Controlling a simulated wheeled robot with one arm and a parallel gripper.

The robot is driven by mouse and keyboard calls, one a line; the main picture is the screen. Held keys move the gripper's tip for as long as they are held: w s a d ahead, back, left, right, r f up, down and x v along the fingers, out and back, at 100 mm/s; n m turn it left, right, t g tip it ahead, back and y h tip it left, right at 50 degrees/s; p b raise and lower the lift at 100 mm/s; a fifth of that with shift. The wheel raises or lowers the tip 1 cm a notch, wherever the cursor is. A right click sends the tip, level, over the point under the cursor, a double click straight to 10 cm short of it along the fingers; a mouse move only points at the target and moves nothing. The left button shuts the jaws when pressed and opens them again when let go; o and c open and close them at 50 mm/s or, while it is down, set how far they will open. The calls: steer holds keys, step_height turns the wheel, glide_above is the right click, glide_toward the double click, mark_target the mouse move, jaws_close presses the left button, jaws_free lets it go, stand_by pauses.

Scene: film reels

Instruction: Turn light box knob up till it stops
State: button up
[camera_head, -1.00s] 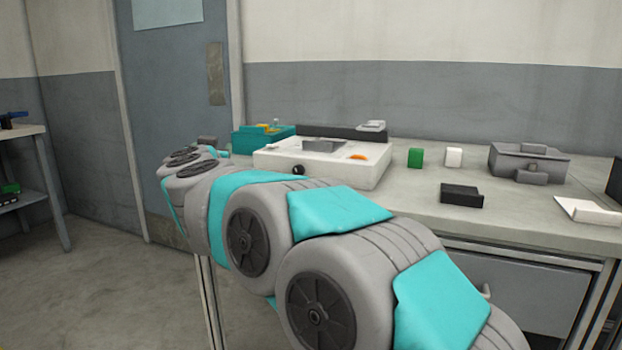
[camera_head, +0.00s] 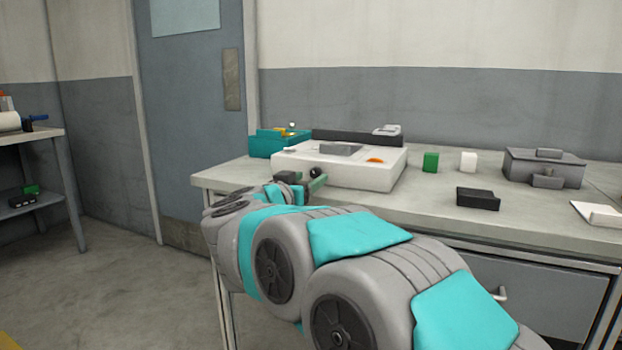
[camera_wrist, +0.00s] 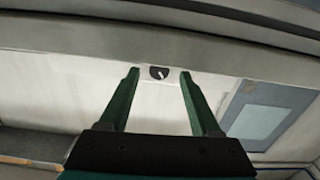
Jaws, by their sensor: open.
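The white light box (camera_head: 385,178) sits on the desk, with a dark round knob (camera_head: 315,172) at its front left. In the wrist view the knob (camera_wrist: 159,73) is a dark disc with a white pointer mark. My gripper (camera_wrist: 159,75) is open, with one green finger to each side of the knob in that picture. No contact shows, and the remaining depth gap is hard to judge. In the head view my gripper (camera_head: 302,184) is beside the box's front left corner, partly hidden by my arm.
A teal box (camera_head: 265,145) and a long black item (camera_head: 355,137) stand behind the light box. Green (camera_head: 430,162) and white (camera_head: 468,161) blocks, a black block (camera_head: 478,199) and a grey case (camera_head: 545,167) lie to the right. The desk (camera_head: 420,213) is clear in front.

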steer(key=shift+x, duration=0.75)
jaws_close()
